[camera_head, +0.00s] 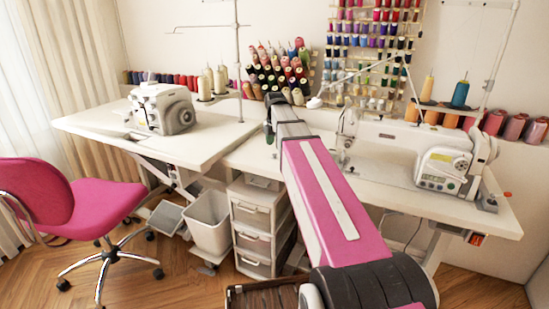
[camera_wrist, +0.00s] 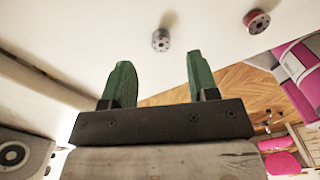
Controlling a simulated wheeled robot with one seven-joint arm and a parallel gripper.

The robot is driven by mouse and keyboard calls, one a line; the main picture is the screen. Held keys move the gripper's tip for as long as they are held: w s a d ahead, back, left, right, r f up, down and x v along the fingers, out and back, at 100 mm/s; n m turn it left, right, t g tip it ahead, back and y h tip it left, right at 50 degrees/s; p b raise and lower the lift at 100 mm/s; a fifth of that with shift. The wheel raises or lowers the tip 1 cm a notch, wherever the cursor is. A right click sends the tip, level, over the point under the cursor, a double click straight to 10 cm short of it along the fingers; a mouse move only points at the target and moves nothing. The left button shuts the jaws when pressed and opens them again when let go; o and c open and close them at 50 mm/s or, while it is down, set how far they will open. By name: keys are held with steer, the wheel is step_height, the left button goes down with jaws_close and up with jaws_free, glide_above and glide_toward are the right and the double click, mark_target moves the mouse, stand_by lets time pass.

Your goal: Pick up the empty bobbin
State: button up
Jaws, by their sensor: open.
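A silvery grey bobbin (camera_wrist: 161,40) with no thread that I can make out lies on the white table top (camera_wrist: 215,30) in the wrist view. A second bobbin with a red rim or thread (camera_wrist: 257,21) lies to its right. My gripper (camera_wrist: 160,62) has two green fingers, spread apart with nothing between them. In the picture the grey bobbin is just beyond the gap between the fingertips, not touching them. In the head view my arm reaches over the tables and hides the area at its end; I cannot make out either bobbin there.
A white sewing machine (camera_head: 447,160) stands on the right table and an overlocker (camera_head: 162,108) on the left table. Thread cones (camera_head: 275,75) stand behind. A pink chair (camera_head: 85,207), a bin (camera_head: 209,222) and a drawer unit (camera_head: 256,225) are on the floor side.

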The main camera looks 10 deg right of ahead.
mark_target(275, 158)
step_height(275, 158, down, 5)
steer(key=shift+s+a+r, duration=0.1)
steer(key=shift+s, duration=0.05)
steer(key=c, duration=1)
